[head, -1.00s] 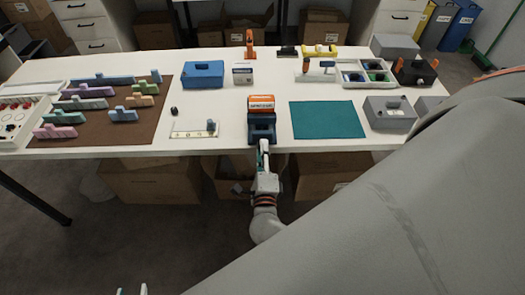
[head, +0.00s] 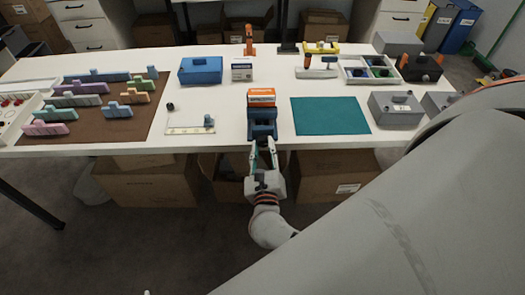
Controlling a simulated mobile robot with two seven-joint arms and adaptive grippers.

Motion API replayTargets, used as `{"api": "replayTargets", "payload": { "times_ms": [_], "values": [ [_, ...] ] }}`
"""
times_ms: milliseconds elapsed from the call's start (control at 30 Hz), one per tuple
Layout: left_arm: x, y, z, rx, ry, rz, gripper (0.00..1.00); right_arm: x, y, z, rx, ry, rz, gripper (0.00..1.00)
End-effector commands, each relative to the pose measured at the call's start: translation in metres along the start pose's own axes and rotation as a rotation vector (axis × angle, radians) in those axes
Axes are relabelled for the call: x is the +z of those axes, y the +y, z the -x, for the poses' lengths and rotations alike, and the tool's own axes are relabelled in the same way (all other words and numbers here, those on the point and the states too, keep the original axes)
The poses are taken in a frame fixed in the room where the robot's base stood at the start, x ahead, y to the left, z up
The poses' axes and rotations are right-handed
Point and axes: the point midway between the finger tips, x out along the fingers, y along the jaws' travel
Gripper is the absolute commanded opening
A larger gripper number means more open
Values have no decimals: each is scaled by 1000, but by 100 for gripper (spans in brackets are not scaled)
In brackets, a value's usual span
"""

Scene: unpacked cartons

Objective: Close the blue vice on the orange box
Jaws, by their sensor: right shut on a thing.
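The blue vice (head: 262,130) stands at the front edge of the white table, in the middle of the head view. The orange box (head: 261,95), with a white label on its front, sits upright at the vice's far end, between the jaws as far as I can see. My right gripper (head: 263,147) reaches the vice's near side from below the table edge. Its fingers are shut on the vice's handle, which they mostly hide. Any gap between jaw and box is too small to tell. Only a tiny pale tip of my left gripper (head: 147,292) shows at the bottom edge.
A teal mat (head: 330,115) lies right of the vice, with a grey box (head: 394,109) beyond it. A white strip with a small blue piece (head: 208,121) lies to the left. A brown mat (head: 140,128) holds several coloured blocks. Cartons (head: 150,185) stand under the table.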

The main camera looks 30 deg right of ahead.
Motion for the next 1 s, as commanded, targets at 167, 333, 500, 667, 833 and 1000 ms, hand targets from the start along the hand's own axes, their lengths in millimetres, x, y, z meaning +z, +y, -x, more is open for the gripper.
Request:
{"api": "replayTargets", "payload": {
  "times_ms": [167, 333, 500, 667, 833, 1000],
  "values": [
    [24, 4, -10, 4, -16, 3, 35, -6, 2, 1, 2, 4, -168, 4],
    [45, 8, -16, 7, -34, 0, 35, -8, 2, 1, 1, 6, -328, 4],
    [51, 5, -22, -1, -31, -17, 35, -9, 2, 1, 1, 8, -481, 4],
    [56, 1, -28, -11, -29, -31, 35, -8, 2, 1, 1, 8, -604, 4],
    [60, -5, -34, -22, -29, -44, 35, -8, 1, 1, 0, 9, -707, 4],
    [61, -7, -38, -25, -29, -52, 35, -6, 1, 0, -1, 7, -775, 4]
  ]
}}
